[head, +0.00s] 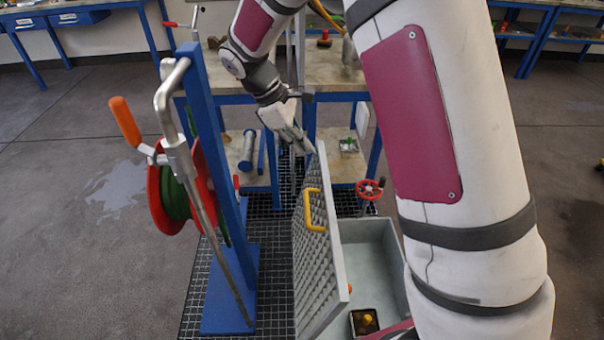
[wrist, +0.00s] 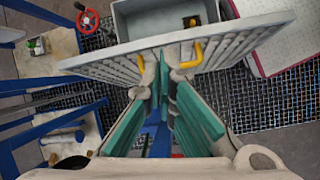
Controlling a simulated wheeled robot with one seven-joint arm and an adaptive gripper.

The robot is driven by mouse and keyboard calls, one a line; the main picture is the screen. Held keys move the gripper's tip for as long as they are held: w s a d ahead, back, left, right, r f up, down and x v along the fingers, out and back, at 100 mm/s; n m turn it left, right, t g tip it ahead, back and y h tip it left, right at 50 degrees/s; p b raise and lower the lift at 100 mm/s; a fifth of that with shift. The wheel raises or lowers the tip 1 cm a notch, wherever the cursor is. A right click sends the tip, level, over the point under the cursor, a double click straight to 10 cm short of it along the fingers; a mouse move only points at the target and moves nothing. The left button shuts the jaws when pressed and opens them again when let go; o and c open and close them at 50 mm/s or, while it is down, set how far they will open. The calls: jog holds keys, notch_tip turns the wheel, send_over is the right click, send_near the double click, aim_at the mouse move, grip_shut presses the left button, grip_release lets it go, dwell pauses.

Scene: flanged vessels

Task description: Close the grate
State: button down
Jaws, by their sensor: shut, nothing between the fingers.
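The grate (head: 335,250) is a grey slatted panel standing steeply raised along the left side of a grey basin (head: 362,238). A yellow handle (head: 308,208) sits on its slatted left face. My gripper (head: 306,148) is beside the grate's far upper end in the head view, pointing down. In the wrist view the grate (wrist: 240,44) crosses ahead of my gripper (wrist: 171,60). The fingers are shut and empty, and they overlap the middle of the yellow handle (wrist: 197,54). I cannot tell whether they touch the handle or grate.
A blue post (head: 213,150) with a hose reel (head: 172,200) and an orange-handled lever (head: 125,120) stands left of the grate. A red valve wheel (head: 370,189) is behind the basin. A workbench (head: 325,82) stands further back. Open floor (head: 70,210) lies left.

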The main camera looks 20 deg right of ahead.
jog(key=w+a+f+n+h+b, duration=0.1)
jog(key=w+f+n, duration=0.25)
jog(key=f, duration=0.65)
send_near(322, 196)
jog(key=shift+m+g, duration=0.3)
jog(key=shift+m, duration=0.15)
jog(key=x, duration=0.5)
jog(key=shift+w+a+f+b, duration=0.1)
jog(key=shift+w+a+b, duration=0.15)
jog(key=shift+b, duration=0.1)
jog(key=shift+d, duration=0.2)
